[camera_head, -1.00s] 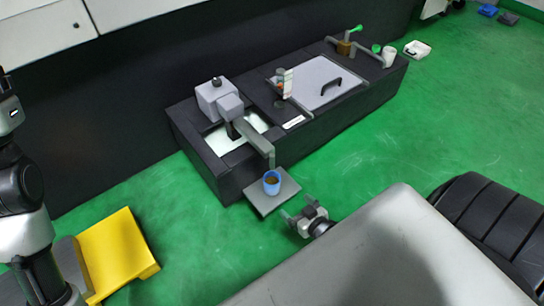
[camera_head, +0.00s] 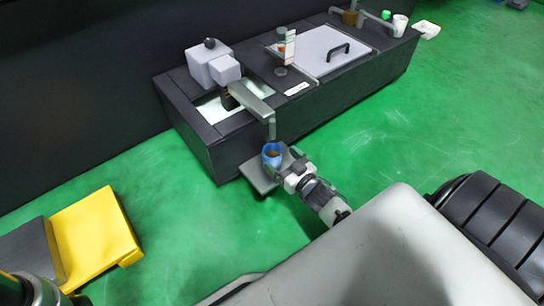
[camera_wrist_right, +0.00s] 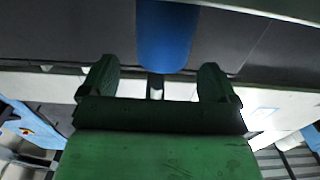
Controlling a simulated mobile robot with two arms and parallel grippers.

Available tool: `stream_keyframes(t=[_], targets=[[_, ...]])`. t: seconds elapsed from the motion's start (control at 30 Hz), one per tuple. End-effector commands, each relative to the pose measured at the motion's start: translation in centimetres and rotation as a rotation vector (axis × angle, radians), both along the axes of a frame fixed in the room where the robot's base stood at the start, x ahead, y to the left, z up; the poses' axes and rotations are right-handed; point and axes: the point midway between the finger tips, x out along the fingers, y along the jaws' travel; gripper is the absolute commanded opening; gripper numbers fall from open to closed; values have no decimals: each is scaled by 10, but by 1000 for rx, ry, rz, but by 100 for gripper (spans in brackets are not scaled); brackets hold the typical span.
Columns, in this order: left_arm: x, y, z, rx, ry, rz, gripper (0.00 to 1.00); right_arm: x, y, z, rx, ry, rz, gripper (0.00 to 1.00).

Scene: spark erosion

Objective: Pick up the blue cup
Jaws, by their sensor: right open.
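The blue cup (camera_head: 271,156) stands upright with something brown inside it. It is on a small grey plate (camera_head: 258,178) jutting from the front of the dark counter. My right gripper (camera_head: 286,164) is open, close to the right side of the cup, its fingers pointing at it. In the right wrist view the cup (camera_wrist_right: 166,38) is just beyond and between the two open fingertips (camera_wrist_right: 157,80). Nothing is gripped. Whether a finger touches the cup I cannot tell. My left gripper is out of view.
The dark counter (camera_head: 222,157) has a spout (camera_head: 252,101) reaching out just above the cup. A bottle (camera_head: 287,45), a handled lid (camera_head: 325,50) and a white cup (camera_head: 399,26) are farther back.

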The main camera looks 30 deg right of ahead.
Motion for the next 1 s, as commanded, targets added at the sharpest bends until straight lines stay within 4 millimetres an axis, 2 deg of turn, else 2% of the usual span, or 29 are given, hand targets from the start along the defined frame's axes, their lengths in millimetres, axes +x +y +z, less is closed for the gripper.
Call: stream_keyframes(t=[0.1, 0.3, 0.43, 0.67, 1.0], targets=[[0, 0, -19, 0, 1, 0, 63, 14, 3, -5, -1, -5, 2, 90], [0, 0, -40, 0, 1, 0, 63, 40, 6, -4, -2, -3, 2, 90], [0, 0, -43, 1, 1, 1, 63, 47, 7, -2, 0, 0, 0, 90], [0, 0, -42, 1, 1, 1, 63, 48, 7, 0, 0, 0, 0, 89], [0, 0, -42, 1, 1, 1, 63, 48, 7, 0, 0, 1, 0, 37]])
